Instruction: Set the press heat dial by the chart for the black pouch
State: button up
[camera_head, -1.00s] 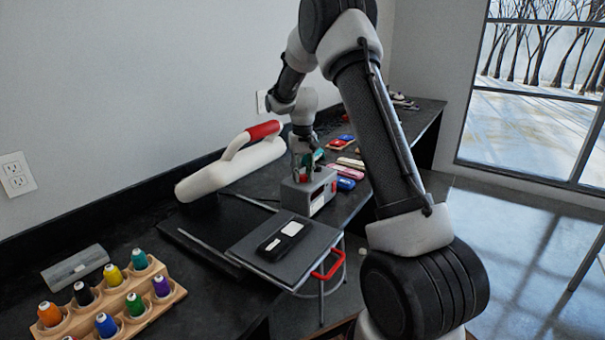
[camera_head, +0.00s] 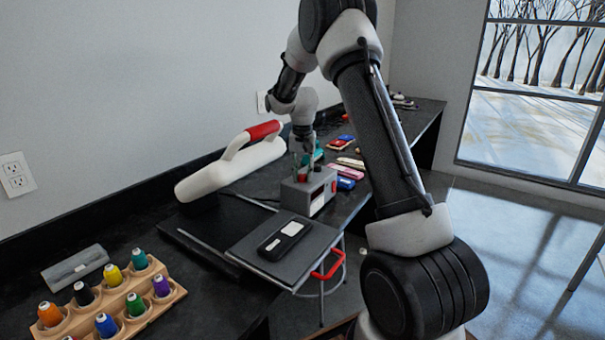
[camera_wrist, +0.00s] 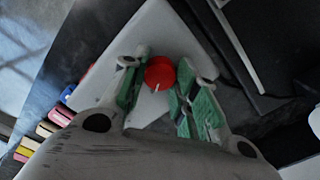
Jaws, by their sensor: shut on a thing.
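The red heat dial (camera_wrist: 159,73) with a white pointer line sits on top of the grey control box (camera_wrist: 150,25). In the wrist view the pointer aims toward the bottom of the picture. My gripper (camera_wrist: 163,70) has its green-padded fingers on either side of the dial, shut on it. The black pouch (camera_head: 285,237) with a pale label lies on the press's lower plate (camera_head: 254,258). I cannot make out a chart.
The press's white upper part (camera_head: 225,175) with a red handle (camera_head: 264,131) stands left of the box. A thread rack (camera_head: 150,312) is at front left, a grey case (camera_head: 75,267) behind it. Several coloured items (camera_head: 346,183) lie right of the box.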

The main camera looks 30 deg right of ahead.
aim_at(302, 175)
jog(key=o, duration=1)
jog(key=shift+o, duration=0.2)
jog(key=shift+r, duration=0.1)
notch_tip(302, 175, up, 12)
